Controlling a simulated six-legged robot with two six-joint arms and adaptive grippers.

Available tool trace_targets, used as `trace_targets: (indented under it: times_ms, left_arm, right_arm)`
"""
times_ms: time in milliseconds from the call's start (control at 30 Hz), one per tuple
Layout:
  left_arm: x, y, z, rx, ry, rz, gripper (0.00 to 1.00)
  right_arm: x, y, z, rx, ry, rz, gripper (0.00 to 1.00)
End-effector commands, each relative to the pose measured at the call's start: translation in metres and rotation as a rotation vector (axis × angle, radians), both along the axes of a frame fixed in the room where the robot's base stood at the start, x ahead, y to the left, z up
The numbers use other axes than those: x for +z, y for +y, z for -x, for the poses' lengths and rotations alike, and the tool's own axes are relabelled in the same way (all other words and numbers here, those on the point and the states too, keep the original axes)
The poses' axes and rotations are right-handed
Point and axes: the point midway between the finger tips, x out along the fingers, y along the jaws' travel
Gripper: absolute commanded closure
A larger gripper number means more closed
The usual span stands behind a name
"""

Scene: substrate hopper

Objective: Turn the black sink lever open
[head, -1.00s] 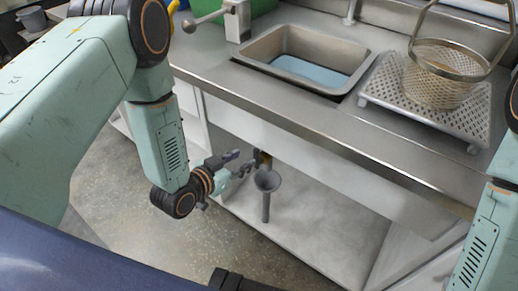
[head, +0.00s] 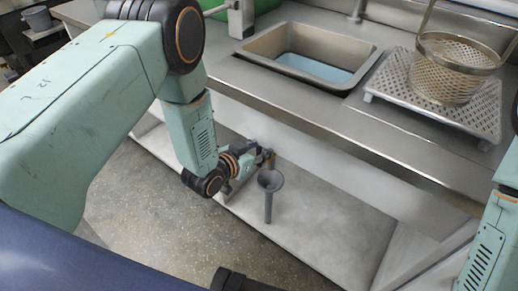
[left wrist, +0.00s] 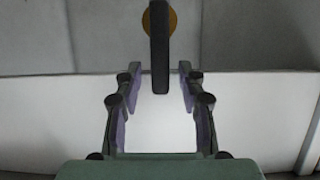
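The black sink lever (left wrist: 159,45) hangs upright in the left wrist view, in front of a round brass fitting (left wrist: 173,22). Its lower end shows between the two fingertips of my left gripper (left wrist: 159,76), with a gap on each side. The gripper is open; I cannot tell how deep the lever sits between the fingers. My right gripper is not in view; only part of the right arm shows.
The steel counter (head: 320,113) overhangs the left gripper. Its sink basin (head: 268,45) holds bluish water. A mesh basket (head: 445,75) stands on a perforated rack (head: 395,85) at right. A pale lower shelf (head: 320,240) lies under the funnel.

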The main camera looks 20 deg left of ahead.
Motion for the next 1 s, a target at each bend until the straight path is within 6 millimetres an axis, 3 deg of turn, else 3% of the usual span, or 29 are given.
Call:
trace_targets:
  times_ms: [67,500,1000]
  left_arm:
    - [0.0002,0.0008,-0.0003,0.0,0.0,0.0,0.62]
    - [0.0004,0.0008,-0.0001,0.0,-0.001,-0.001,0.99]
    - [0.0006,0.0005,-0.0003,-0.001,-0.002,0.0,1.0]
  right_arm:
    - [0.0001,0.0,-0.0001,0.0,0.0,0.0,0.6]
    - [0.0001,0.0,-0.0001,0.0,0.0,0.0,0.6]
    - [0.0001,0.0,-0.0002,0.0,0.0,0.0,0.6]
